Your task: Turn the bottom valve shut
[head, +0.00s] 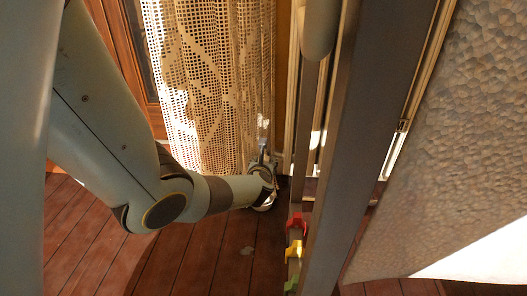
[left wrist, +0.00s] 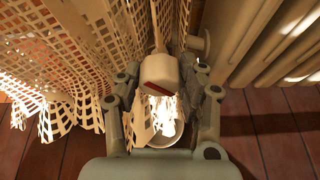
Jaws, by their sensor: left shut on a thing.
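The bottom valve (left wrist: 160,72) shows in the left wrist view as a pale, rounded head with a red stripe, on a pipe beside the radiator. My left gripper (left wrist: 162,103) has its fingers on either side of the valve head and is shut on it. In the head view my left gripper (head: 263,180) is low down by the curtain's lower edge, and it largely hides the valve there. I cannot tell how far the valve is turned. My right gripper is not in view.
A lace curtain (head: 210,80) hangs beside the valve; its ragged edge reaches my left gripper's fingers. A ribbed radiator (left wrist: 275,45) stands close on the right. Red, yellow and green pieces (head: 294,249) sit along a grey upright (head: 350,150).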

